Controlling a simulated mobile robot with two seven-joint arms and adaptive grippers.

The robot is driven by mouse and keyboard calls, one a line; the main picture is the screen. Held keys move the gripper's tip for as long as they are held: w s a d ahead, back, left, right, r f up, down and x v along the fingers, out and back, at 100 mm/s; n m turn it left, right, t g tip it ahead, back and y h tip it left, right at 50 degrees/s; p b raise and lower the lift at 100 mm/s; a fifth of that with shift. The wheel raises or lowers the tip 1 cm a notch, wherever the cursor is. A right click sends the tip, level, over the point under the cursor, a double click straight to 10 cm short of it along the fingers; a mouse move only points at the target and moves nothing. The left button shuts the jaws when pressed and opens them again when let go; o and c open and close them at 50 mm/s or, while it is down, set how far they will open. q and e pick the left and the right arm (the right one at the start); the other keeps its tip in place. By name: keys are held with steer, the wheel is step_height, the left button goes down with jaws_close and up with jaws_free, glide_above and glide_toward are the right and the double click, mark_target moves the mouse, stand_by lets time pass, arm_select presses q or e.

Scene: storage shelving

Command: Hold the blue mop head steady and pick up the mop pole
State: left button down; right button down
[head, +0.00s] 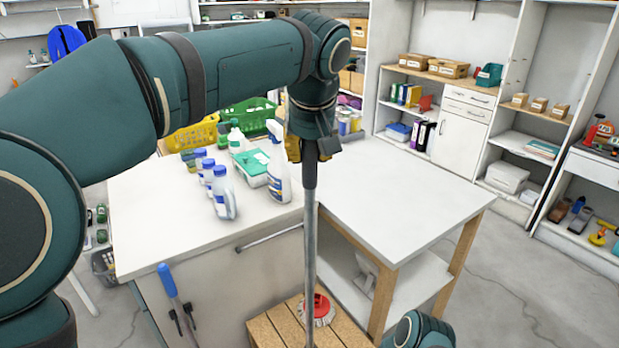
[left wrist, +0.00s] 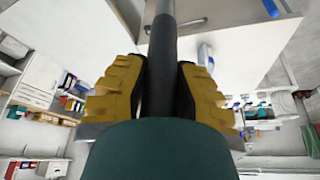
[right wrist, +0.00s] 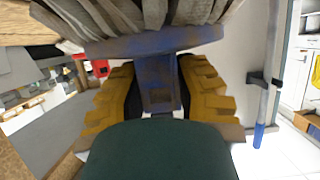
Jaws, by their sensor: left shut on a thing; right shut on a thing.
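The mop pole (head: 310,235) is a long grey rod that stands about upright in the head view and runs down past the bottom edge. My left gripper (head: 307,148) is shut around its upper part. In the left wrist view the dark pole (left wrist: 161,50) runs between my yellow left fingers (left wrist: 160,75). In the right wrist view the blue mop head (right wrist: 160,45) has grey strands above it, and my right gripper (right wrist: 156,85) is shut on its blue block. The mop head is out of the head view. Whether the pole's lower end touches it is hidden.
A red and white mop (head: 316,308) lies on a wooden crate (head: 275,325). A blue-handled tool (head: 167,280) hangs on the cabinet. Floor is clear at right.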

arm_select(q)
steer(key=shift+r, duration=2.55)
arm_select(e)
steer(key=shift+f, duration=0.1)
steer(key=c, duration=0.7)
jaws_free()
